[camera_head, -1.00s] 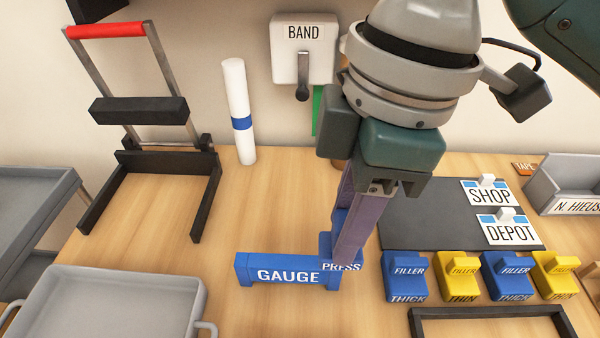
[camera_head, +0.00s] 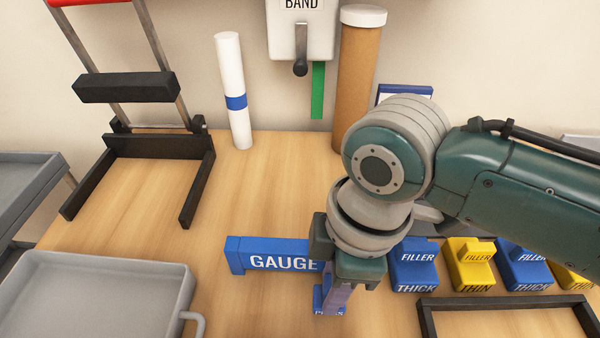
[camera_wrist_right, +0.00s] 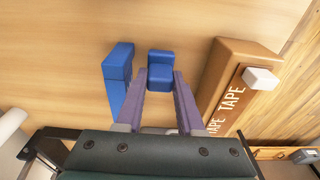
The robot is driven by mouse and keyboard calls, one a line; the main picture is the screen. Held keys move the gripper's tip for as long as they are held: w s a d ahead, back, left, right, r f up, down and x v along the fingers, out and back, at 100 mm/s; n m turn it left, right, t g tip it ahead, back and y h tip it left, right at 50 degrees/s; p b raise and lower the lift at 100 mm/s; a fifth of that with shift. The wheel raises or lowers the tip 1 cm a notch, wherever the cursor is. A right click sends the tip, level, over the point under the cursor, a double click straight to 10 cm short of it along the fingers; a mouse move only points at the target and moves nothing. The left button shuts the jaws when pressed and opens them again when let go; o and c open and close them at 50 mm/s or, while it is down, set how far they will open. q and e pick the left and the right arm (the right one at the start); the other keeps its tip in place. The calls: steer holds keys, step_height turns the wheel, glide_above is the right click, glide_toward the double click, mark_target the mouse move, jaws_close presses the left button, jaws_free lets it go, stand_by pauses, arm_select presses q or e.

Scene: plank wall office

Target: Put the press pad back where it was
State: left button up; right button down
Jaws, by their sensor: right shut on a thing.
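The press pad (camera_head: 322,299) is a small blue block with its label at the bottom edge, partly cut off by my gripper in the head view. It also shows in the right wrist view (camera_wrist_right: 160,66), between the fingertips. My right gripper (camera_head: 335,300) points down with its purple fingers shut on the pad. The blue GAUGE block (camera_head: 270,256) stands on the table just behind and left of the pad; its right end is hidden by my gripper. Whether the pad touches the table I cannot tell. My left gripper is not in view.
Blue and yellow FILLER blocks (camera_head: 414,266) stand in a row right of my gripper. A black frame (camera_head: 505,303) lies in front of them. A grey tray (camera_head: 100,268) is at front left, a black press stand (camera_head: 160,146) at back left. The wood between is clear. A TAPE box (camera_wrist_right: 240,75) shows in the wrist view.

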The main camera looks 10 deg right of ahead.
steer(key=shift+f, duration=0.9)
steer(key=shift+f, duration=0.2)
steer(key=c, duration=0.8)
jaws_free()
step_height(320, 180, up, 11)
steer(key=d+p, duration=0.1)
steer(key=p, duration=0.3)
steer(key=s+a+r+m+t+y, duration=0.1)
steer(key=s+m+t, duration=0.1)
steer(key=s+m, duration=0.35)
steer(key=s+d+m, duration=0.2)
steer(key=d, duration=0.1)
steer(key=s+d+r+m+h, duration=0.1)
steer(key=s+d+m, duration=0.1)
steer(key=d+m, duration=0.1)
steer(key=s+d+r+m+t+h, duration=0.1)
steer(key=s+d+m, duration=0.1)
steer(key=d, duration=0.1)
steer(key=shift+s+d+m, duration=0.15)
steer(key=shift+s+m, duration=0.1)
steer(key=shift+s, duration=0.1)
